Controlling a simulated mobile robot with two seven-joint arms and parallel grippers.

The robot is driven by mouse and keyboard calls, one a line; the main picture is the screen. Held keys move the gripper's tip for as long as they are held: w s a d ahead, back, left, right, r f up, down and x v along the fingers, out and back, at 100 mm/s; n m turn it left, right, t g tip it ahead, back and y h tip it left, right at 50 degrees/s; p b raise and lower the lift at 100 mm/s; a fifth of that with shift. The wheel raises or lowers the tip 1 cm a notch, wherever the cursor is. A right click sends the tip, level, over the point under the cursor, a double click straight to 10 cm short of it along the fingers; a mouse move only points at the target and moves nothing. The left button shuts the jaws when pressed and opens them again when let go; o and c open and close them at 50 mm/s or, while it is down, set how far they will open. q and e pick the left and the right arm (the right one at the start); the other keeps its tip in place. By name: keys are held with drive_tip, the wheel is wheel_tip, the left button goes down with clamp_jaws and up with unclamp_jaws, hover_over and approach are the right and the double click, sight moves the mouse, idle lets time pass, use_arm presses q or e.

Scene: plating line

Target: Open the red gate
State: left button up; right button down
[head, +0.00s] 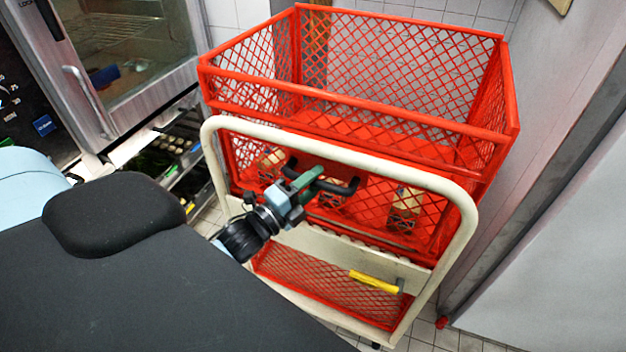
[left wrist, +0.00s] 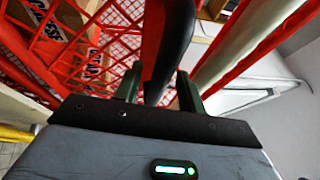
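The red gate (head: 375,215) is the mesh front of a red cage trolley, and it looks closed. A black bar handle (head: 345,188) sits on its front, inside the cream tube frame (head: 375,160). My left gripper (head: 305,182) is at this handle. In the left wrist view the handle (left wrist: 170,45) passes between its two fingers (left wrist: 160,88), with gaps visible on either side, so the gripper looks open around it. Whether a finger touches the handle is unclear. My right gripper is not in view.
Cardboard boxes (head: 405,207) stand behind the mesh. A yellow handle (head: 375,281) sits low on the trolley above a lower red mesh panel (head: 325,285). An oven (head: 125,50) stands at left, and a grey wall (head: 555,110) is close on the right.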

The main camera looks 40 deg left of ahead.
use_arm(q)
drive_tip(key=shift+w, duration=0.25)
clamp_jaws()
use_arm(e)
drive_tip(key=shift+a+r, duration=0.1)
